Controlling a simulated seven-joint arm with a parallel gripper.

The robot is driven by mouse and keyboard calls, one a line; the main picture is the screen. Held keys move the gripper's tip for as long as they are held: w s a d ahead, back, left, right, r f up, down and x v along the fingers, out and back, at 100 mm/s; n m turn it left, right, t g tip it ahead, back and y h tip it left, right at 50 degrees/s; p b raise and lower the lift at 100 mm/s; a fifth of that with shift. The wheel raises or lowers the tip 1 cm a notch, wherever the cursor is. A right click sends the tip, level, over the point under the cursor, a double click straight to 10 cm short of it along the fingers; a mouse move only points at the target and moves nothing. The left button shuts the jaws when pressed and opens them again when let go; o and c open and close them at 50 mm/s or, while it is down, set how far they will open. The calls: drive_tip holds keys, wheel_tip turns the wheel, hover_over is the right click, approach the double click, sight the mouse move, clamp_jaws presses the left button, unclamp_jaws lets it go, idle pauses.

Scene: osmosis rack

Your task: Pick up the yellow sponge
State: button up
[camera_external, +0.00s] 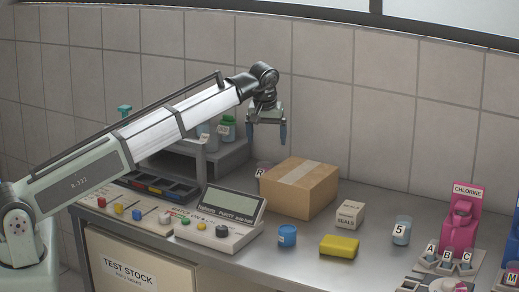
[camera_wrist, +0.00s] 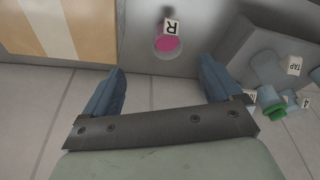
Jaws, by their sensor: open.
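The yellow sponge (camera_external: 339,245) lies flat on the metal bench near its front edge in the external view. It is not in the wrist view. My gripper (camera_external: 267,138) is raised above the back of the bench, up and to the left of the sponge, pointing down. Its blue fingers are spread with nothing between them. The wrist view also shows my gripper (camera_wrist: 166,88) open, with both fingers apart.
A cardboard box (camera_external: 299,187) stands behind the sponge; a small seals box (camera_external: 349,214) is closer. A blue jar (camera_external: 287,236) is left of the sponge, beaker 5 (camera_external: 401,230) right. A meter (camera_external: 222,218) and pink chlorine dispenser (camera_external: 462,218) stand further out.

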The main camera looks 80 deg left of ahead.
drive_tip(key=w+d+m, duration=0.2)
drive_tip(key=w+d, duration=0.2)
drive_tip(key=d, duration=0.8)
drive_tip(key=w+d+m, duration=0.2)
drive_tip(key=w+d, duration=0.1)
drive_tip(key=d, duration=1)
drive_tip(key=m+g+h, duration=0.1)
drive_tip(key=m+h, duration=0.2)
drive_tip(key=m, duration=1.4)
hover_over(344, 245)
drive_tip(key=f, duration=0.5)
drive_tip(key=a+f, duration=0.1)
drive_tip(key=f, duration=0.2)
drive_tip(key=shift+s+f, duration=0.1)
drive_tip(key=shift+f, duration=0.25)
drive_tip(key=shift+d+f, duration=0.2)
drive_tip(key=shift+f, duration=0.7)
drive_tip(key=shift+d+f, duration=0.15)
drive_tip(key=shift+f, duration=0.7)
drive_tip(key=shift+d+f, duration=0.2)
drive_tip(key=shift+f, duration=0.7)
drive_tip(key=shift+c, duration=0.3)
drive_tip(key=c, duration=1)
